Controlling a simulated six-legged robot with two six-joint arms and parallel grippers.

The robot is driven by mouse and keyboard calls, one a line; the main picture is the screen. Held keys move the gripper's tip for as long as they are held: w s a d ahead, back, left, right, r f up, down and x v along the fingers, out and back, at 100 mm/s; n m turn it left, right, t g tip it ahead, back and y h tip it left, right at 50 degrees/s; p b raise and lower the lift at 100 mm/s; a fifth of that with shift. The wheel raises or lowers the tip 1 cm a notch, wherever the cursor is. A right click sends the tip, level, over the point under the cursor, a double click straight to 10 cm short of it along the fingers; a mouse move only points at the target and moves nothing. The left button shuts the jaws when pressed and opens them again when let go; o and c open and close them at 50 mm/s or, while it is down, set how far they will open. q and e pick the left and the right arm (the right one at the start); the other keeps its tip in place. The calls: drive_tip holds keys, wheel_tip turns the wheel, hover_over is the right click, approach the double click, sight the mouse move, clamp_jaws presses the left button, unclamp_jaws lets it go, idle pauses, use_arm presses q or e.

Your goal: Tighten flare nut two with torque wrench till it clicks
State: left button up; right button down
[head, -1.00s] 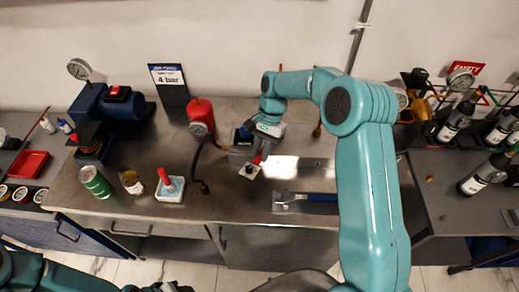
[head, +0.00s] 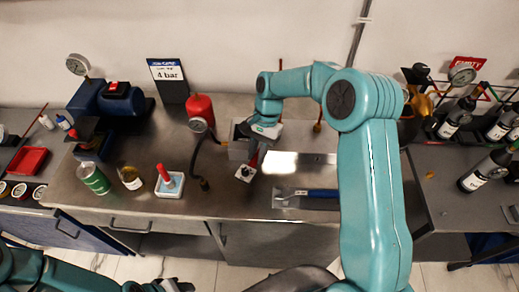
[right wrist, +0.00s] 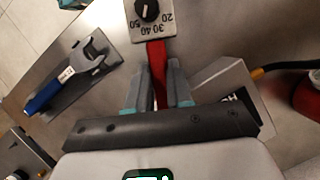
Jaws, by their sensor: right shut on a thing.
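My right gripper (head: 254,152) is shut on a red handle (right wrist: 157,70), seen between its fingers in the right wrist view. A white plate with a black knob and numbers 20 to 50 (right wrist: 148,12) sits at the handle's far end. It also shows in the head view (head: 245,173), over the bench. A blue-handled wrench with an open jaw (right wrist: 78,70) lies on a grey mat (head: 283,203). My left gripper (head: 170,287) is cut off at the bottom edge, its fingers unclear. I cannot make out which fitting is flare nut two.
A grey labelled box (head: 238,150) stands beside the right gripper. A red tank (head: 200,108) with a gauge and black hose is left of it. A green can (head: 94,179), a jar (head: 131,179) and a white block with a red handle (head: 169,187) stand near the front left.

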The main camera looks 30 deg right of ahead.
drive_tip(key=shift+s+a, duration=0.35)
drive_tip(key=shift+a, duration=0.2)
drive_tip(key=shift+s+a, duration=0.3)
drive_tip(key=shift+a, duration=0.25)
drive_tip(key=shift+r, duration=0.1)
drive_tip(key=shift+r+p, duration=1.5)
drive_tip(key=shift+r, duration=0.7)
drive_tip(key=shift+f, duration=0.1)
